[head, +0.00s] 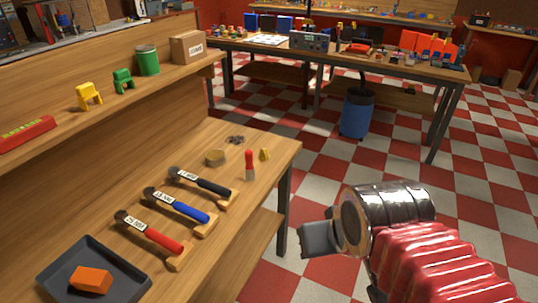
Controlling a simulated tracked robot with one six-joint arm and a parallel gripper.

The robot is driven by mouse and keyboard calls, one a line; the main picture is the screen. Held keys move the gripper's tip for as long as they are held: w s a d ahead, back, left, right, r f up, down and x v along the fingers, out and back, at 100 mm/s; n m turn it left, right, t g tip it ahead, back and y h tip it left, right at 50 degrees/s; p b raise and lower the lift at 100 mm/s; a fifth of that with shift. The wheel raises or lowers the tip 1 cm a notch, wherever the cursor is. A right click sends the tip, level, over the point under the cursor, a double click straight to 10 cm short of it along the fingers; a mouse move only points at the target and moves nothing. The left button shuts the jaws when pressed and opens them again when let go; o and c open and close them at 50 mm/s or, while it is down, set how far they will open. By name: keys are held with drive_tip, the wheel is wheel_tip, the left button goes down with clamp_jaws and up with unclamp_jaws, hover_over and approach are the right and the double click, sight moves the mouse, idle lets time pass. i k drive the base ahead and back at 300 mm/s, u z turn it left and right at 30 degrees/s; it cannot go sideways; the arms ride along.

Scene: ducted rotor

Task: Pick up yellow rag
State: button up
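I cannot make out a clear yellow rag. A small yellow item (265,155) lies near the far right corner of the wooden workbench (262,197), beside a red-topped upright object (250,164); it is too small to tell what it is. A yellow chair-shaped piece (88,96) stands on the raised shelf. My gripper (318,239) is a dark grey end on my silver and red arm at the lower right. It is over the floor, right of the bench, apart from everything. Its fingers cannot be told apart, and nothing shows held.
Hammers with black (213,186), blue (193,211) and red (165,239) handles lie on the bench. A dark tray (60,276) holds an orange block (91,280). A blue bin (357,114) stands by the far table. Checkered floor lies open between.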

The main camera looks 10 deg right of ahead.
sight(264, 155)
drive_tip(key=z, duration=1.45)
drive_tip(key=i, duration=2.45)
drive_tip(key=u, duration=0.5)
